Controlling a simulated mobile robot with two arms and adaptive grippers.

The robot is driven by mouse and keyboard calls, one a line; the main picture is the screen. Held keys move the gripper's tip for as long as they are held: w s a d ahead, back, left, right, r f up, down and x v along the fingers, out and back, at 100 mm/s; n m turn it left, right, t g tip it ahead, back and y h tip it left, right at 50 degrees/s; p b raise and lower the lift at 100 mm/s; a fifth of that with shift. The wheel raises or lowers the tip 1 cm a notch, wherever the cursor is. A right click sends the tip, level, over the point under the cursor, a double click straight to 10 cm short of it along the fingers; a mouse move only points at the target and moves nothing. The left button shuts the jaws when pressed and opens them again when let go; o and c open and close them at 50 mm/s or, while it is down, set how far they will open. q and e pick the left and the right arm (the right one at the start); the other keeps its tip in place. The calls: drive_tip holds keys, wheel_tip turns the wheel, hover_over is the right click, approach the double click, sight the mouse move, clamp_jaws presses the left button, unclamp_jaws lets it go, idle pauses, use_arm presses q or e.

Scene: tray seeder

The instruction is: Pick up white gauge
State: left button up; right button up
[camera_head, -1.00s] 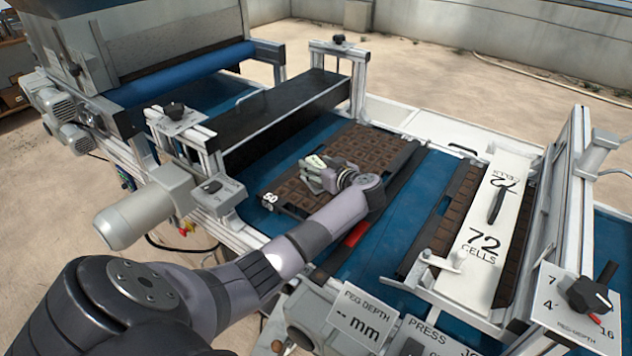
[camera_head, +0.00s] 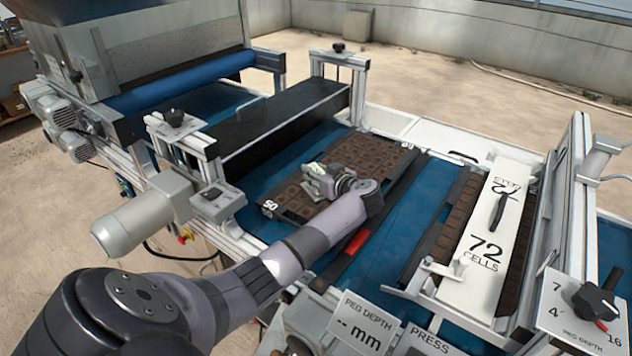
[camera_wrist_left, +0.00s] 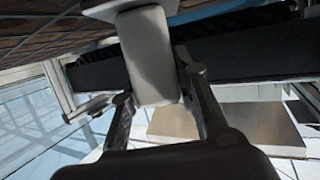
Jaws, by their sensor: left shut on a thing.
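My left gripper (camera_head: 320,180) reaches in over the brown seed tray (camera_head: 376,160) on the blue belt. In the left wrist view the gripper (camera_wrist_left: 152,75) is shut on a white block-shaped piece, which I take to be the white gauge (camera_wrist_left: 148,55). The gauge lies between the two fingers, close to the tray cells at the upper left. In the head view only a small pale part shows at the fingertips, and the fingers and wrist hide the rest. I cannot tell whether the gauge touches the tray. My right gripper is in neither view.
A dark crossbar (camera_head: 280,118) on metal posts spans the belt behind the gripper. A white 72-cells plate (camera_head: 482,240) lies over another tray at the right. A grey motor (camera_head: 145,222) juts out at the left. Bare belt (camera_head: 405,210) shows between the trays.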

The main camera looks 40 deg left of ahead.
sight(316, 169)
use_arm(q)
clamp_jaws()
wheel_tip(316, 169, up, 20)
idle(0.7)
